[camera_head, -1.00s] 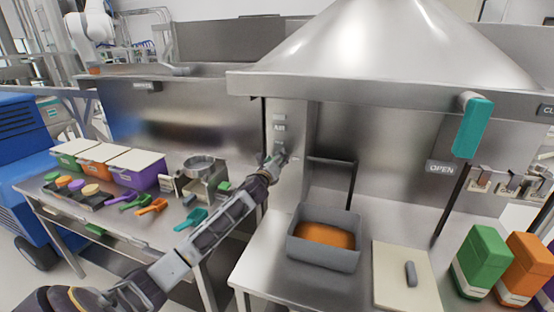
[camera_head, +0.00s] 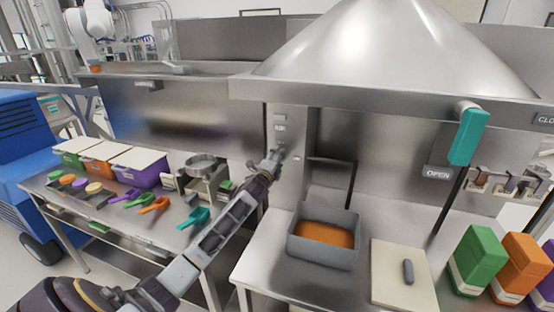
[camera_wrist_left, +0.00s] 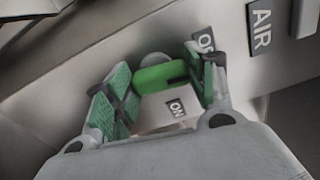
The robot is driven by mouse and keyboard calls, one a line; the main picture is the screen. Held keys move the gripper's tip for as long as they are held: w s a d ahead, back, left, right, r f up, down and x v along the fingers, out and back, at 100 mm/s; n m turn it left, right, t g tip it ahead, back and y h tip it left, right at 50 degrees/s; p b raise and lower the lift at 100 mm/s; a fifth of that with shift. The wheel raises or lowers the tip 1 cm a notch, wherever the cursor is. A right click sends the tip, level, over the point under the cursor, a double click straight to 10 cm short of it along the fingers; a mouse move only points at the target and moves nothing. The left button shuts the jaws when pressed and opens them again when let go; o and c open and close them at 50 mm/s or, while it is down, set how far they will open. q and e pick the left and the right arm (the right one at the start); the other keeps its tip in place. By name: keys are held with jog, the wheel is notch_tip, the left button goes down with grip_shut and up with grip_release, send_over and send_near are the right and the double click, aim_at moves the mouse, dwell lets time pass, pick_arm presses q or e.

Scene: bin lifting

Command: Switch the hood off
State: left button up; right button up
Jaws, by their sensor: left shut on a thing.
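The steel hood (camera_head: 400,50) stands over the counter at the right. Its front post (camera_head: 284,122) carries small labels. In the left wrist view a green switch (camera_wrist_left: 158,77) sits on the panel, with a label reading "ON" (camera_wrist_left: 176,107) below it, a partly covered label at upper right and an "AIR" label (camera_wrist_left: 262,27) beyond. My left gripper (camera_head: 276,156) is at this post. In the wrist view its green-padded fingers (camera_wrist_left: 163,88) stand on either side of the switch and are shut on it. The exact contact is partly hidden. My right gripper is out of view.
A grey bin (camera_head: 324,256) with orange contents stands on the counter under the hood, beside a pale board (camera_head: 392,285). A teal handle (camera_head: 467,137) hangs at the right near an "OPEN" sign. Green (camera_head: 478,262) and orange containers stand at far right. Scoops and lidded boxes fill the left table.

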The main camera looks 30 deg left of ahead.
pick_arm(q)
jog(key=shift+n, duration=0.7)
jog(key=o, duration=1)
jog(key=shift+a, duration=0.1)
jog(key=shift+v, duration=6.05)
jog(key=shift+f, duration=0.1)
